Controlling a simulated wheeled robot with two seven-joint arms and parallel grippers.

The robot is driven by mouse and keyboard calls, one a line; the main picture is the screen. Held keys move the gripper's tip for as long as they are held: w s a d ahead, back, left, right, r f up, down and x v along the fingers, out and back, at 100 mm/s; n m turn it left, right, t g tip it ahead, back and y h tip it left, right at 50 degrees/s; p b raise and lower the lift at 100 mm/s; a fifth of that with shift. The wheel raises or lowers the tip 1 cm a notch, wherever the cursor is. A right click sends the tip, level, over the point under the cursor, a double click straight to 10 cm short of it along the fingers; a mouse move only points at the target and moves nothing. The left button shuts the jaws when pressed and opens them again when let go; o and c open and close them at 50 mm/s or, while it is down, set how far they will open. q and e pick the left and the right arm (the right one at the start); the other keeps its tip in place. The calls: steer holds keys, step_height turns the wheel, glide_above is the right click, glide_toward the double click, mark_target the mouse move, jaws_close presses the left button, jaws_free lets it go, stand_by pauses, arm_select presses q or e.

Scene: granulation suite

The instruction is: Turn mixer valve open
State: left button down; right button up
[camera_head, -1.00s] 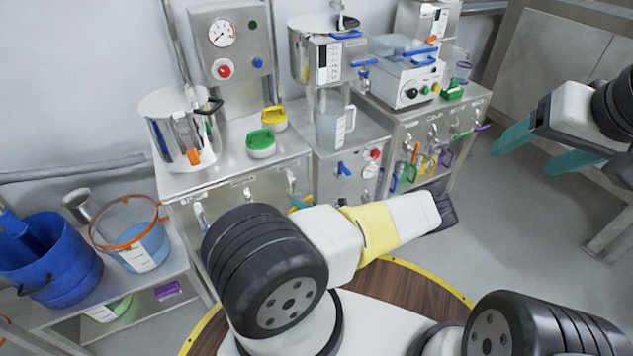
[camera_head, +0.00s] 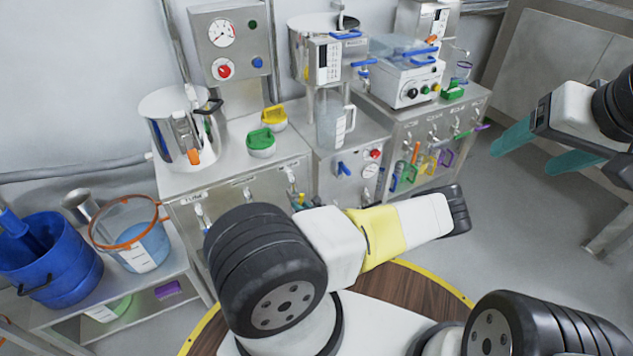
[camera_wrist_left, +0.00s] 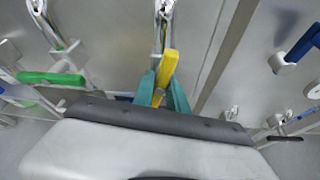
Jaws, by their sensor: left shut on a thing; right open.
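In the left wrist view, a yellow valve handle (camera_wrist_left: 168,62) hangs on a metal cabinet front below a pipe fitting. The teal fingers of my left gripper (camera_wrist_left: 161,90) are shut on it, one on each side. The handle tilts slightly. In the head view this gripper (camera_head: 300,204) is mostly hidden behind my left arm, at the right end of the left cabinet's valve row. I cannot read which label marks this valve as the mixer's. My right gripper (camera_head: 523,160) is open and empty in the air at the right, away from the equipment.
A green handle (camera_wrist_left: 50,78) is left of the held one, and a blue handle (camera_wrist_left: 300,45) is to the right. A steel pot (camera_head: 160,125) and green (camera_head: 261,143) and yellow (camera_head: 274,118) lidded items stand on the counter. A blue bucket (camera_head: 50,265) stands at left. The right-hand floor is clear.

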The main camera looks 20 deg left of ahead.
arm_select(q)
steer(key=shift+n+t+h, duration=0.3)
steer(key=shift+n+h, duration=0.1)
steer(key=shift+n, duration=0.3)
steer(key=c, duration=1.3)
jaws_free()
steer(key=v, duration=0.7)
steer(key=shift+s+d+r, duration=0.1)
steer(key=shift+s+d, duration=0.2)
